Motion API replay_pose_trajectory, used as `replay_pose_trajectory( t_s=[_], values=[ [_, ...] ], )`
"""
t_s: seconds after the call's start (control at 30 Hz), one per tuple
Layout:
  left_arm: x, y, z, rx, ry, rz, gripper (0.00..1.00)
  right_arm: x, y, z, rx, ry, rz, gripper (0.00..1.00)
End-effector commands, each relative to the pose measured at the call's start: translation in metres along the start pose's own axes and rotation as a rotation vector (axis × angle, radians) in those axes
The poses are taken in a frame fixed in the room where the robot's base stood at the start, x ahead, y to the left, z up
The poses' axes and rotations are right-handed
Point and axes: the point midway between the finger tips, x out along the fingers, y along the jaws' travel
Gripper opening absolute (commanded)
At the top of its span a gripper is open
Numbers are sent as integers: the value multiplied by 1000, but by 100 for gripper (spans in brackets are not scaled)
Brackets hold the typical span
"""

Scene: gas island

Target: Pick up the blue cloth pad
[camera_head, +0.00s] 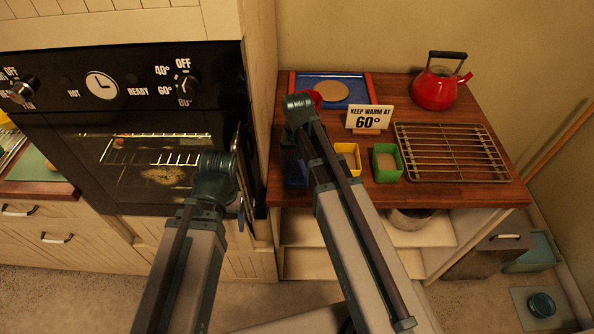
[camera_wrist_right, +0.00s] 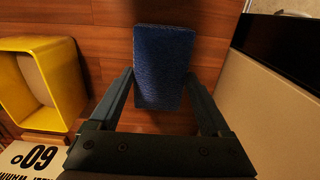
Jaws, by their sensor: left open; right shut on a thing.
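The blue cloth pad (camera_wrist_right: 165,50) is a dark blue textured block in the right wrist view. It is between the two fingers of my right gripper (camera_wrist_right: 160,76), which is shut on it. Brown wood shows around and behind the pad; I cannot tell whether it touches the wood. In the head view the pad (camera_head: 296,178) is a dark blue patch at the counter's left front, mostly hidden by my right arm. My left gripper (camera_head: 243,208) is open and empty in front of the oven's right edge, partly hidden by its wrist.
The wooden counter (camera_head: 455,192) holds a yellow box (camera_head: 346,152), green box (camera_head: 387,162), wire rack (camera_head: 452,152), "keep warm at 60°" sign (camera_head: 368,118), blue tray (camera_head: 360,84) and red kettle (camera_head: 435,90). The oven (camera_head: 120,130) stands close on the left. The shelf below has free room.

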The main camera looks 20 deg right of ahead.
Motion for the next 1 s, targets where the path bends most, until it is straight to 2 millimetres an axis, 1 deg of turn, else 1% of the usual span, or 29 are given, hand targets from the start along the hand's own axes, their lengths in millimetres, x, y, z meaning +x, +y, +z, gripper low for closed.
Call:
replay_pose_trajectory(
  t_s=[0.27,0.47,0.67,1.0],
  values=[
    [-1,0,0,0,0,0,75,-1,0,0,0,0,0,27],
    [-11,-1,1,0,0,0,75,-11,0,0,0,0,0,27],
    [-34,-3,2,1,0,0,75,-34,0,0,0,0,0,27],
    [-87,-8,5,2,0,0,75,-88,0,0,0,0,0,27]
  ],
)
